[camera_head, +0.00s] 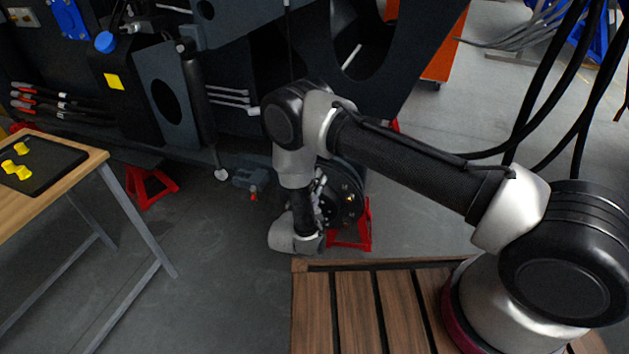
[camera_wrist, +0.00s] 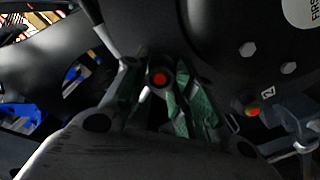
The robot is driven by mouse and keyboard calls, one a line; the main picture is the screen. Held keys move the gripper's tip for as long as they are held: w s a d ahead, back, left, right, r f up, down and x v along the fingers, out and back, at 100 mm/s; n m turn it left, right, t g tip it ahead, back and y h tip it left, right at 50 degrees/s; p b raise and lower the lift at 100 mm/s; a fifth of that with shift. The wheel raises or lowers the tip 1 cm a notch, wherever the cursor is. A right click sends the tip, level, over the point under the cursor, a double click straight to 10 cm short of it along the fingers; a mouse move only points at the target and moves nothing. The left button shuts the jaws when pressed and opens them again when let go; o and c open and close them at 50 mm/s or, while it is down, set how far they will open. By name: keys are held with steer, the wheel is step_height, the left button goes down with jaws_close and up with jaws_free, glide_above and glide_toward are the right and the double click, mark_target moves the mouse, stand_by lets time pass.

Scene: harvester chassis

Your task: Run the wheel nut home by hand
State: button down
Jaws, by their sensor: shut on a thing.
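The black wheel hub (camera_head: 347,202) sits low under the chassis in the head view, partly hidden by my arm. Its dark face also fills the upper right of the wrist view (camera_wrist: 225,45), with several pale hexagonal heads or holes. My gripper (camera_head: 320,192) is at the left side of the hub. In the wrist view my gripper (camera_wrist: 160,88) has its green-padded fingers shut on the wheel nut (camera_wrist: 160,79), which shows as a dark round piece with a red centre. The fingers hide most of the nut, so its seating cannot be told.
A red stand (camera_head: 362,232) is under the hub, and another red stand (camera_head: 150,187) is further left. A wooden table (camera_head: 85,165) at left holds a black mat (camera_head: 58,160) with yellow pieces (camera_head: 18,168).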

steer(key=shift+w+m, duration=0.1)
steer(key=shift+m, duration=0.3)
steer(key=c, duration=1.1)
jaws_free()
steer(key=shift+c, duration=1)
steer(key=shift+v, duration=1.1)
